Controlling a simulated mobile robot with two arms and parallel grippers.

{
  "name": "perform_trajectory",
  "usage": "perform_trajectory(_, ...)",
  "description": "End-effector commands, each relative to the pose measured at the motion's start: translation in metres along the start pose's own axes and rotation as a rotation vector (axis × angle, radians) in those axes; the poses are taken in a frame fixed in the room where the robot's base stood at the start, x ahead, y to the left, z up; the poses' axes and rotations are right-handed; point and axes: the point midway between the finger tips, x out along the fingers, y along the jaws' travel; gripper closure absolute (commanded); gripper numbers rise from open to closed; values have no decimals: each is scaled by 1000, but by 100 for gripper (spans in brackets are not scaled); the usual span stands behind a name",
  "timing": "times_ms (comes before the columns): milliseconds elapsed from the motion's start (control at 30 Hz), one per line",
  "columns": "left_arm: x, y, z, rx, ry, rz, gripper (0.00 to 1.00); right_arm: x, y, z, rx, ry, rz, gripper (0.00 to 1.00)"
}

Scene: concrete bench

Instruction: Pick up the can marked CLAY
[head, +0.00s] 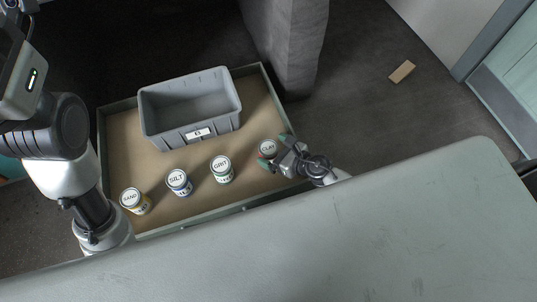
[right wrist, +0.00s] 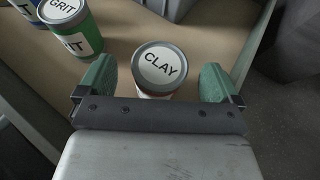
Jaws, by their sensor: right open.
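The can marked CLAY (head: 267,148) stands upright on the brown bench top at the right end of a row of cans. In the right wrist view the CLAY can (right wrist: 160,67) has a white lid with a grey rim, and its lower body is mostly hidden. My right gripper (head: 279,146) is open, with its green fingertips on either side of the can. In the right wrist view the right gripper (right wrist: 160,85) shows gaps between both fingers and the can. My left arm is at the left of the head view, but its gripper fingers do not show.
The GRIT can (head: 221,170), SILT can (head: 179,183) and SAND can (head: 134,201) stand to the left of the CLAY can. A grey bin (head: 190,106) stands behind them. The bench (head: 118,160) has a raised rim. A concrete pillar (head: 288,45) rises behind its right side.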

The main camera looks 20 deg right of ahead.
Motion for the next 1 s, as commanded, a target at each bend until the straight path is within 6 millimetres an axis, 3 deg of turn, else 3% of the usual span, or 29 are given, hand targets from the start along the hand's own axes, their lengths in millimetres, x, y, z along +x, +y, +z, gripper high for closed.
perform_trajectory(167,2,1,-4,3,22,7,61,24,0,-2,1,0,-1,6)
perform_trajectory(433,4,1,-4,3,25,9,61,27,0,-1,2,1,-1,6)
perform_trajectory(867,4,2,-4,3,26,9,61,26,0,-1,2,1,-1,70)
perform_trajectory(1000,4,2,-4,3,26,9,61,26,-1,0,1,-1,-1,73)
